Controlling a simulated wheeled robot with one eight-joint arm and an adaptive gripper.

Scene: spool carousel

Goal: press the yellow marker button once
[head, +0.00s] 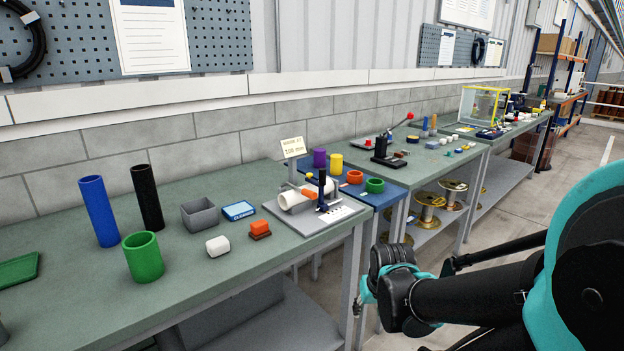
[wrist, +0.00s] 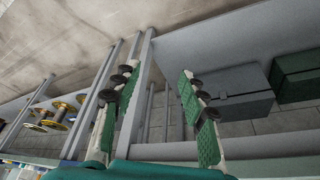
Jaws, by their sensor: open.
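A jig on a light grey base plate (head: 335,219) stands at the right end of the near green bench. A white pipe (head: 293,199) lies in it beside a dark blue upright post (head: 322,184). A small yellow piece (head: 309,176) shows at the top of the jig; it is too small to tell surely whether it is the marker button. My gripper (wrist: 160,72) is open and empty in the wrist view, its two green-padded fingers wide apart. In the head view my arm is right of the bench, below its top, and the fingers are mostly hidden. Gripper and jig are well apart.
A sign (head: 293,147) stands behind the jig. An orange block (head: 261,227), a white cylinder (head: 218,246), a grey bin (head: 204,215) and a green cup (head: 143,257) stand to its left. A blue board (head: 387,196) with coloured cups lies to its right. Bench legs (wrist: 132,90) are near my fingers.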

